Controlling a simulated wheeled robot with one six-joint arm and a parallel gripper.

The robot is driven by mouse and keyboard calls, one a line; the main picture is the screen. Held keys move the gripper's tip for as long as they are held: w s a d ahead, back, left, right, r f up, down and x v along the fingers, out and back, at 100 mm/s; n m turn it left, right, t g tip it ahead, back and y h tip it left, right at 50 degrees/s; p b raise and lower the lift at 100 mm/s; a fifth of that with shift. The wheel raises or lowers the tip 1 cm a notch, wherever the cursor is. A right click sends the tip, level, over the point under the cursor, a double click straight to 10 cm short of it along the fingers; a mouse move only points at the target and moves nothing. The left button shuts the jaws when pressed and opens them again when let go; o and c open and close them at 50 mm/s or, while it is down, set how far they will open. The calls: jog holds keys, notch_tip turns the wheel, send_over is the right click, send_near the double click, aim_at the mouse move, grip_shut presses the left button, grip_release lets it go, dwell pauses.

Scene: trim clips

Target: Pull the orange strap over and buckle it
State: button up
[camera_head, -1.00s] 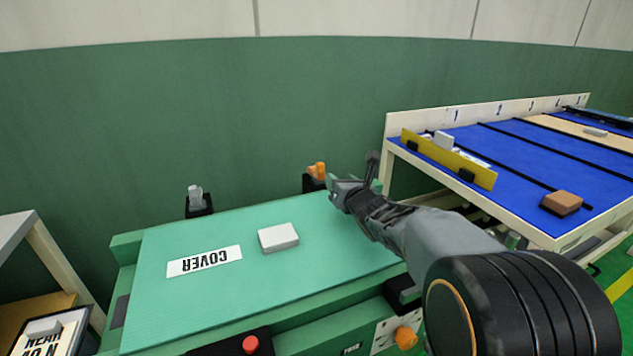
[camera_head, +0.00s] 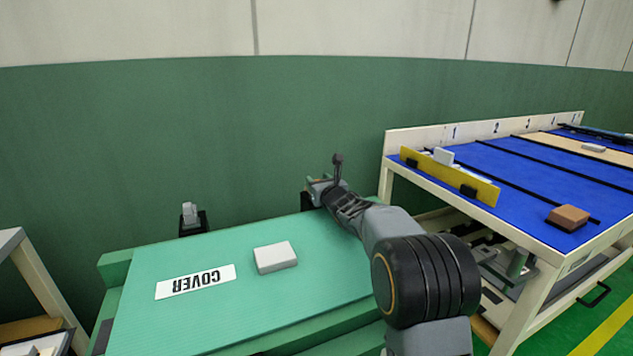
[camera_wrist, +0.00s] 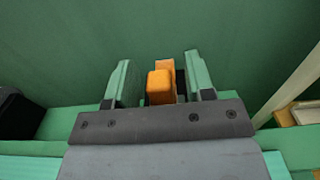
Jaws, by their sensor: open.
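My gripper (camera_wrist: 158,82) is open in the wrist view, with one finger on each side of an orange block-like end (camera_wrist: 161,85), which I take to be the strap's end. A dark part shows just behind its right side. I cannot tell whether the fingers touch it. In the head view my gripper (camera_head: 322,188) is at the far right corner of the green cover (camera_head: 215,305) and hides the orange piece. A grey-white clip on a black mount (camera_head: 191,214) stands at the cover's far left edge.
A pale block (camera_head: 275,257) and a label reading COVER (camera_head: 195,281) lie on the cover. A green wall (camera_head: 200,140) rises behind. To the right stands a blue-topped table (camera_head: 520,165) with a yellow strip (camera_head: 450,175) and a brown block (camera_head: 568,217).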

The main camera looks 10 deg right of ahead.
jog(key=shift+w+a, duration=0.2)
jog(key=shift+w, duration=0.55)
jog(key=shift+c, duration=0.3)
grip_shut()
